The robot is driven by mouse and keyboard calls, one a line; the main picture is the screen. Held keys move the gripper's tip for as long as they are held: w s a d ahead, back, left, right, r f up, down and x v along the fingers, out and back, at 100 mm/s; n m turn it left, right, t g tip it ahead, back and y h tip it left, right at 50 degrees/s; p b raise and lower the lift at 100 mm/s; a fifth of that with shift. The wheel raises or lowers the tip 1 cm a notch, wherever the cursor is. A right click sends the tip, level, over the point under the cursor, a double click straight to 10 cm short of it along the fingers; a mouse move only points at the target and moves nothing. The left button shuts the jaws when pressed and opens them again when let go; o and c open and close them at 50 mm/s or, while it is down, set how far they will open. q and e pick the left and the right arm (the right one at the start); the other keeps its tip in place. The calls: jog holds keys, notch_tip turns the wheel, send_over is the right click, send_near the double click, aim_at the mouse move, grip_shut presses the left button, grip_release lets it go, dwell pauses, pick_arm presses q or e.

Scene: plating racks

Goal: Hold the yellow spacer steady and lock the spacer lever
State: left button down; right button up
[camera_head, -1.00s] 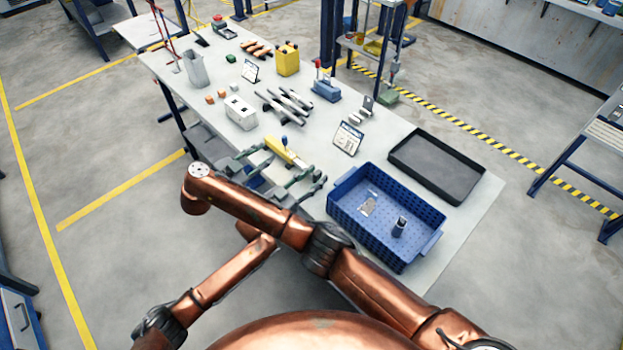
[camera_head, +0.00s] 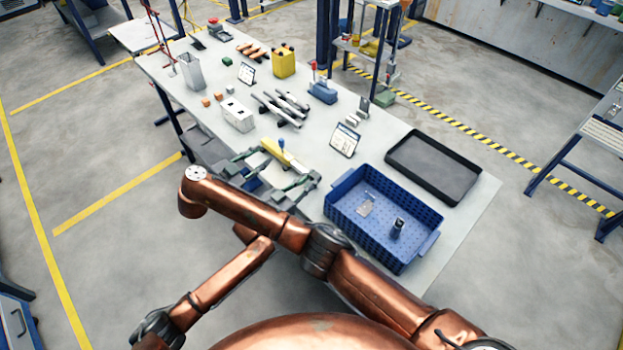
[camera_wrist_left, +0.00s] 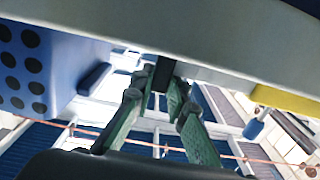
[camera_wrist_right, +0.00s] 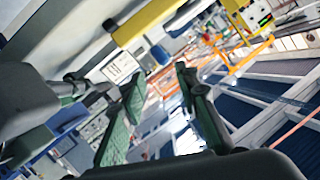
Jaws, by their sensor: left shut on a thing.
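The yellow spacer (camera_head: 281,153) lies near the table's front edge, with its blue-tipped lever (camera_head: 282,144) standing up from it. In the left wrist view the spacer (camera_wrist_left: 288,101) shows at the right with the blue lever tip (camera_wrist_left: 253,130). My left gripper (camera_head: 298,181) is at the spacer's near right end. Its green fingers (camera_wrist_left: 168,85) are shut on a dark part below a grey bar; the contact is partly hidden. My right gripper (camera_head: 243,157) is left of the spacer, open and empty. In the right wrist view the lever tip (camera_wrist_right: 160,55) shows beyond its parted fingers (camera_wrist_right: 157,82).
A blue perforated bin (camera_head: 337,208) stands right of my left gripper, with a black tray (camera_head: 437,138) behind it. A white block (camera_head: 237,115), grey bars (camera_head: 284,106) and a tilted card (camera_head: 345,140) stand beyond the spacer. Bare tabletop shows between them.

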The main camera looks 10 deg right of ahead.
dwell(0.4)
